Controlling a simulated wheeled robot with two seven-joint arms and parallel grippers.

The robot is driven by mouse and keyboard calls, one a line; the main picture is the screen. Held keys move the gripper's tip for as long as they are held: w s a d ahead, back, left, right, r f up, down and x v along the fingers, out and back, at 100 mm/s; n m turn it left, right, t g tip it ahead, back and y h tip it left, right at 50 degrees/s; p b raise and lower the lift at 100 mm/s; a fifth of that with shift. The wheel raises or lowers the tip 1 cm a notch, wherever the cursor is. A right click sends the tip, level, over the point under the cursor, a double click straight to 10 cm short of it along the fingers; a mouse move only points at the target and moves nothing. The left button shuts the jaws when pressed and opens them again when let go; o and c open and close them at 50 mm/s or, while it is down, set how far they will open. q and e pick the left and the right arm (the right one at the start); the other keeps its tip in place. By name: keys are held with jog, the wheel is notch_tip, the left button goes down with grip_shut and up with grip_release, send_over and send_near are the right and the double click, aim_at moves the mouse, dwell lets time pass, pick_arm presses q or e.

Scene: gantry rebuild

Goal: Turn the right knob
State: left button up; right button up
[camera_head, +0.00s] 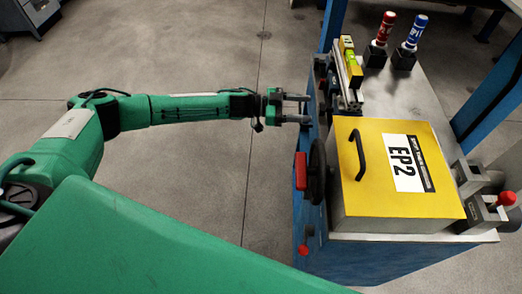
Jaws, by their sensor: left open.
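A small red knob (304,249) sticks out low on the side of the blue-framed bench (370,262). A second red knob (506,198) tops a metal clamp at the right end of the bench. I cannot tell which of them is the right knob. A black handwheel (317,172) with a red grip (300,171) is on the bench's left side. My left gripper (296,108) is open and empty, its two fingers pointing right, close to the bench's left side above the handwheel in the picture. It appears apart from both red knobs. My right gripper is out of view.
A yellow box (375,208) marked EP2, with a black handle, sits on the bench top. A rail with a yellow level (350,62) and red (384,28) and blue (416,32) markers stand behind. Blue posts (490,95) flank the bench.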

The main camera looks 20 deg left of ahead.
pick_arm(q)
jog(key=b+v, duration=0.2)
jog(key=v, duration=0.7)
jog(key=w+f+n+t+y+p, duration=0.2)
jog(key=w+f+n+t+y, duration=0.25)
jog(key=f, duration=0.75)
jog(key=s+a+f+n+t+y, duration=0.1)
jog(key=a+f+y, duration=0.1)
jog(key=f, duration=0.5)
jog(key=s+a+f+n+t+y+p, duration=0.1)
jog(key=f+n+y, duration=0.1)
jog(key=f, duration=0.5)
jog(key=shift+s+a+f+y, duration=0.25)
jog(key=shift+s+a+y, duration=0.15)
jog(key=shift+y, duration=0.15)
